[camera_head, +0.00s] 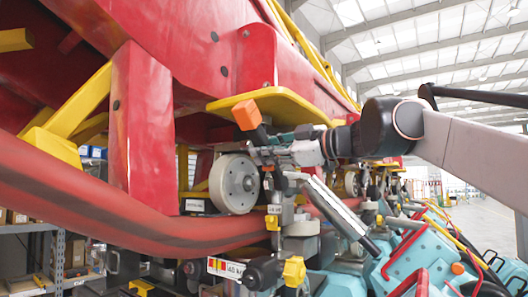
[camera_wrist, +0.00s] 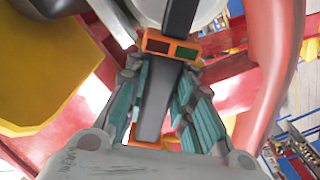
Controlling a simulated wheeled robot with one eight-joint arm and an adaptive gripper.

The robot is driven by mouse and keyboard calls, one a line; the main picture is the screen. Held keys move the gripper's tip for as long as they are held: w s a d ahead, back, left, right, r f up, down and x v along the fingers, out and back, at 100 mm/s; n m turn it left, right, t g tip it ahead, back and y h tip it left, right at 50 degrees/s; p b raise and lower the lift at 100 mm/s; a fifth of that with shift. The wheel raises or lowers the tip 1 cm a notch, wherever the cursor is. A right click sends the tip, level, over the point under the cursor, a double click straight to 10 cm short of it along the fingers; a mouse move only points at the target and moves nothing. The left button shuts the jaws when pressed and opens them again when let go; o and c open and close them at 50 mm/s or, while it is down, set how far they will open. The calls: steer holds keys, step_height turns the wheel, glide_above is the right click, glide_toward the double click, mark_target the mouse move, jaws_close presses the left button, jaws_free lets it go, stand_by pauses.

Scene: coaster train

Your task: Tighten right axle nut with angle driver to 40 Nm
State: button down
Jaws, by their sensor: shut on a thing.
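My gripper (camera_head: 272,148) is shut on the angle driver beside the red coaster frame. The driver's orange block (camera_head: 246,114) sticks up at the gripper's left in the head view. In the wrist view the driver's dark grey body (camera_wrist: 156,100) lies between the teal fingers of my gripper (camera_wrist: 162,85), with an orange end with two dark windows above it. A pale wheel (camera_head: 234,184) with a grey hub (camera_head: 249,183) sits just below and left of my gripper. The driver's working tip and its contact with any nut are hidden, so I cannot tell whether they touch.
A yellow plate (camera_head: 268,104) overhangs my gripper closely. The red frame (camera_head: 145,130) and lower red tube (camera_head: 130,222) fill the left. Metal fixtures with yellow knobs (camera_head: 294,271) and teal machines (camera_head: 418,254) crowd below and right. Shelving (camera_head: 62,265) stands at lower left.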

steer(key=x, duration=0.3)
steer(key=shift+w+a, duration=0.25)
steer(key=shift+a, duration=0.05)
steer(key=shift+r+p, duration=0.15)
steer(key=shift+p, duration=0.15)
steer(key=shift+p+x, duration=0.85)
steer(key=shift+x, duration=0.3)
stand_by(3.8)
steer(key=shift+s+d, duration=0.1)
stand_by(0.4)
steer(key=shift+v, duration=2)
steer(key=shift+s, duration=0.1)
